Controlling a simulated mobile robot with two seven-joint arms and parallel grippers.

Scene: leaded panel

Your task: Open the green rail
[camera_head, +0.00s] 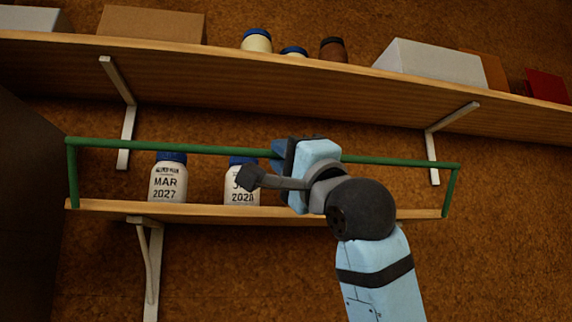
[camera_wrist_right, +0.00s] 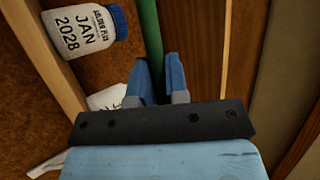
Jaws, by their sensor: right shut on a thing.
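The green rail (camera_head: 215,150) runs across the front of the lower shelf (camera_head: 110,206), raised on a green post at each end. My right gripper (camera_head: 279,155) is at the middle of the rail's long bar. In the right wrist view, its blue fingers (camera_wrist_right: 160,78) are shut on the green bar (camera_wrist_right: 149,30). The bar's stretch behind the gripper is hidden in the head view. My left gripper is not in view.
Behind the rail stand a white bottle marked MAR 2027 (camera_head: 168,182) and one marked JAN 2028 (camera_head: 240,190), the latter partly covered by my gripper. The upper shelf (camera_head: 290,80) above holds boxes and jars. White brackets (camera_head: 127,135) hang beneath it.

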